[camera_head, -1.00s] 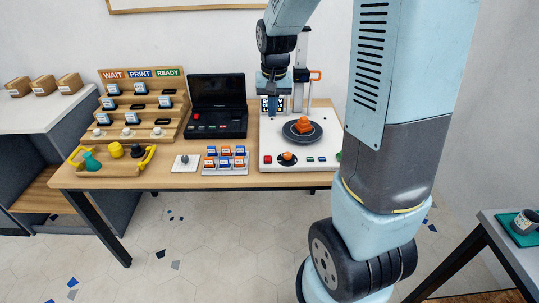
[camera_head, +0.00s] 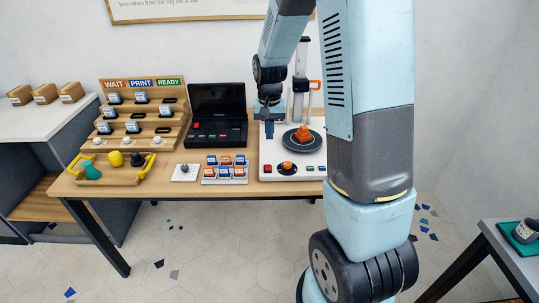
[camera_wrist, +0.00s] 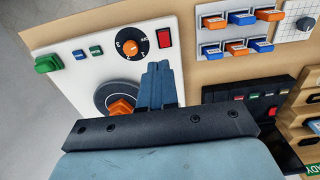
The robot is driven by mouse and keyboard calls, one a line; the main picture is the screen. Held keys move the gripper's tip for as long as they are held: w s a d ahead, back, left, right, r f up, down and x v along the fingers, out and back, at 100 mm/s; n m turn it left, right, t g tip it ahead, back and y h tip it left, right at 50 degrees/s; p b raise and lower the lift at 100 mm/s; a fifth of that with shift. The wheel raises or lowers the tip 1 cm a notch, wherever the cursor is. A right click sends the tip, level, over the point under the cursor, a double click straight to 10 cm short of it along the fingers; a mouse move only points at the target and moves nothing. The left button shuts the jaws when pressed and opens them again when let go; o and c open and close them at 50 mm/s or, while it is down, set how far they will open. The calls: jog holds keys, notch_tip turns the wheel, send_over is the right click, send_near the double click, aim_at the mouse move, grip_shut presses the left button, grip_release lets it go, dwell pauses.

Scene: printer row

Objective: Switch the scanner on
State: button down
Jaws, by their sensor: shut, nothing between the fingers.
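The scanner is a white base (camera_head: 270,156) with a tall column (camera_head: 300,70) and a dark turntable (camera_head: 303,140) bearing an orange object (camera_head: 303,133). Its front holds a red switch (camera_head: 268,169), a black dial with an orange knob (camera_head: 287,168) and small buttons. In the wrist view the red switch (camera_wrist: 165,38) lies right of the dial (camera_wrist: 131,46); a large green button (camera_wrist: 48,64) is at the far left. My gripper (camera_head: 270,133) is shut and empty above the scanner's left part. In the wrist view its fingertips (camera_wrist: 160,68) show beside the turntable, apart from the switch.
A black console (camera_head: 218,125) with raised lid stands left of the scanner. A tray of orange and blue pieces (camera_head: 225,181), a small knob plate (camera_head: 185,178) and a stepped wooden rack (camera_head: 112,133) are further left. A grey side table (camera_head: 490,235) is at the right.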

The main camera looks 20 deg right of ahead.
aim_at(270, 170)
notch_tip(270, 170, down, 14)
jog(key=shift+r, duration=0.15)
dwell(0.4)
jog(key=shift+s, duration=0.15)
dwell(0.4)
jog(key=shift+w+d+r, duration=0.1)
jog(key=shift+w+d, duration=0.1)
jog(key=shift+w, duration=0.6)
notch_tip(270, 170, up, 14)
jog(key=s, duration=0.2)
jog(key=shift+a, duration=0.35)
